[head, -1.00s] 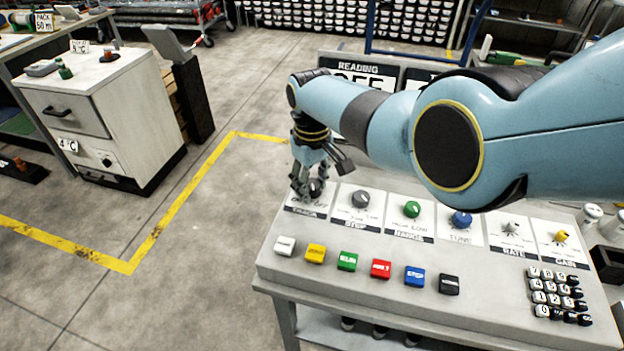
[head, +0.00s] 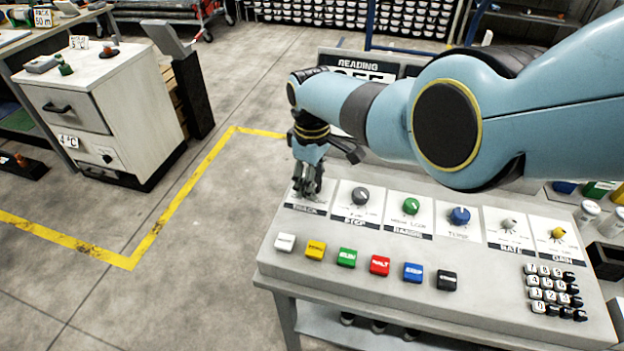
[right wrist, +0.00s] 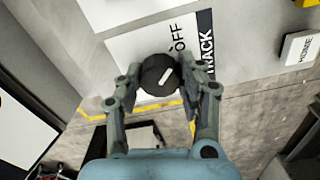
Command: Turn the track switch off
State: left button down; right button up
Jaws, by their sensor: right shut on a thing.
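The track switch (right wrist: 159,75) is a round black knob with a white pointer line, on a white plate marked OFF and TRACK in the right wrist view. My right gripper (right wrist: 160,90) has a finger on each side of the knob and is shut on it. In the head view my right gripper (head: 308,186) points down at the left end of the panel's knob row and hides most of the track switch. In the right wrist view the pointer line slants toward the OFF lettering. My left gripper is not in view.
The sloped grey panel (head: 330,270) holds a grey knob (head: 360,196), a green knob (head: 411,206) and a blue knob (head: 460,215) right of the switch. Several coloured buttons and a keypad (head: 555,291) sit nearer. A white cabinet (head: 130,110) stands at left, with open floor between.

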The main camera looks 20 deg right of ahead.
jog(key=shift+w, duration=0.1)
jog(key=o, duration=1.1)
jog(key=shift+o, duration=0.2)
jog(key=shift+r, duration=0.1)
notch_tip(320, 180, up, 12)
